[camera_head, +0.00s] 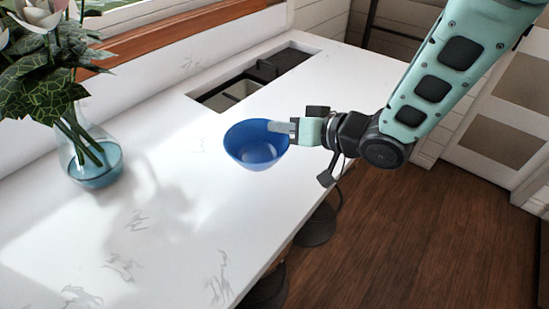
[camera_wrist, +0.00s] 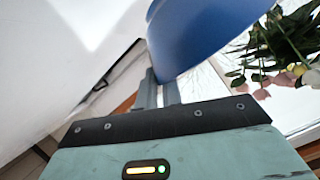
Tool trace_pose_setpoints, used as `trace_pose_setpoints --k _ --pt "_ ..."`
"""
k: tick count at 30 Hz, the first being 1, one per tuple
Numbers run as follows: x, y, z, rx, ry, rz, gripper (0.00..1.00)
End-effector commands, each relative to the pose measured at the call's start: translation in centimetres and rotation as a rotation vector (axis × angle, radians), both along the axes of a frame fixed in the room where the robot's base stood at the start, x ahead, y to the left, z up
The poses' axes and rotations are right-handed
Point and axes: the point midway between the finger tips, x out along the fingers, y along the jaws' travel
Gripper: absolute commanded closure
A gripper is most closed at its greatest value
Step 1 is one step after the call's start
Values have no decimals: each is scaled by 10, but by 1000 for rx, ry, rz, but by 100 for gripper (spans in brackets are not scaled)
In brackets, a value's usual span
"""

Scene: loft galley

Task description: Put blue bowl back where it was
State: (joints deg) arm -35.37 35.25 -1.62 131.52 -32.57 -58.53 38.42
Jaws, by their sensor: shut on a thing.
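The blue bowl (camera_head: 255,147) is at my gripper (camera_head: 281,127) over the white counter (camera_head: 130,235) in the head view. My gripper is shut on the bowl's right rim, and the bowl tilts slightly. I cannot tell for sure whether its base touches the counter or hangs just above it. In the wrist view the bowl (camera_wrist: 200,30) fills the top middle, with its wall between the gripper fingers (camera_wrist: 160,88). The bowl's far side is hidden there.
A glass vase (camera_head: 93,160) with leaves and white flowers stands at the left. A rectangular cutout (camera_head: 250,80) with dark inserts lies behind the bowl. Dark stools (camera_head: 318,225) sit below the counter's right edge. The front of the counter is clear.

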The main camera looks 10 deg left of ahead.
Motion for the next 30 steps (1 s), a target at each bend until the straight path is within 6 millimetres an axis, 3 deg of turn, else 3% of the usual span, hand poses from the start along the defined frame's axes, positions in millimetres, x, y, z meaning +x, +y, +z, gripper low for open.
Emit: trace_pose_setpoints --k 18,30 --pt "0 0 -63 1 0 -2 100" --pt "1 0 -70 3 -1 -2 100"
